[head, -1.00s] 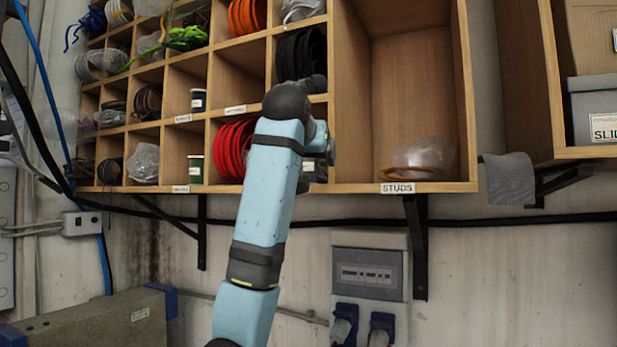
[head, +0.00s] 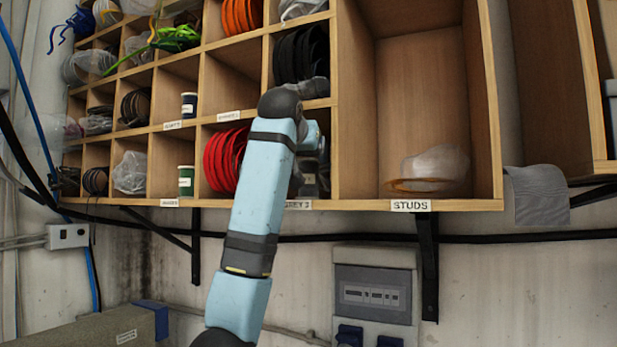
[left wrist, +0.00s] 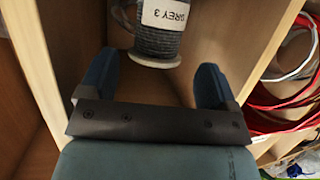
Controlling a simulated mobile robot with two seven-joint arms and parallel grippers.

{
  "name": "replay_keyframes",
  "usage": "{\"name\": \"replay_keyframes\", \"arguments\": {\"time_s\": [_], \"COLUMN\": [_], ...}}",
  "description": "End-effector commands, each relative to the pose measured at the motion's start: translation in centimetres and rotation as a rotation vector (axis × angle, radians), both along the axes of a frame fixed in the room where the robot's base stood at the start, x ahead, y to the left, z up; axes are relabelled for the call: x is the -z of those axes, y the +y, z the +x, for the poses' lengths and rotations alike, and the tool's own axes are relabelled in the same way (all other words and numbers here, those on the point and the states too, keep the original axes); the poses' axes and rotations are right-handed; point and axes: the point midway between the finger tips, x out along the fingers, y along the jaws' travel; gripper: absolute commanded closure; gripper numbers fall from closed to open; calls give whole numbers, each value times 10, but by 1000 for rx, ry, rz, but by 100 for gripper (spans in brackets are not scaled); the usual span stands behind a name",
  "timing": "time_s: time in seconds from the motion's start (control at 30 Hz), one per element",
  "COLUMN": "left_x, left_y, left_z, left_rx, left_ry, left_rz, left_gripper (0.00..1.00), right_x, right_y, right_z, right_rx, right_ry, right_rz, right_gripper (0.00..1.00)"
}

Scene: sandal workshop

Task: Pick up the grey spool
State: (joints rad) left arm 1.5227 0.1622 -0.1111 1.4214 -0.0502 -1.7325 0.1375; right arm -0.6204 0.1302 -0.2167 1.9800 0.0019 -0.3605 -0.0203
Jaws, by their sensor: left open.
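The grey spool (left wrist: 158,38) shows at the top of the left wrist view, with a white label that reads GREY 3. Dark grey thread is wound on it above a pale flange. It stands in a wooden compartment. My left gripper (left wrist: 156,63) is open, with its two blue fingers apart. The spool's near end appears between and just beyond the fingertips, with gaps to both fingers. In the head view my left arm covers most of that compartment, above a partly hidden GREY label (head: 298,205). My right gripper is in neither view.
Red coils (head: 224,160) fill the compartment to the left, and black coils (head: 300,55) the one above. A green spool (head: 186,181) stands further left. The large STUDS compartment (head: 425,100) to the right holds a clear bag (head: 436,168). Wooden dividers enclose the gripper closely.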

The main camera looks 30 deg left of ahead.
Motion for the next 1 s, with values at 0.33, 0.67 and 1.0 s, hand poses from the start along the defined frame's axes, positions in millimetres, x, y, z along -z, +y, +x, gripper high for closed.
{"name": "replay_keyframes", "arguments": {"time_s": [0.33,0.67,1.0], "left_x": [15,18,18], "left_y": [8,8,8], "left_z": [42,44,44], "left_rx": [0,0,0], "left_ry": [2,0,1], "left_rz": [0,1,1], "left_gripper": [17,31,63], "right_x": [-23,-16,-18], "right_y": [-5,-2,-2], "right_z": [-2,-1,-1], "right_rx": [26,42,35], "right_ry": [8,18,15], "right_rz": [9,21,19], "right_gripper": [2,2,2]}}
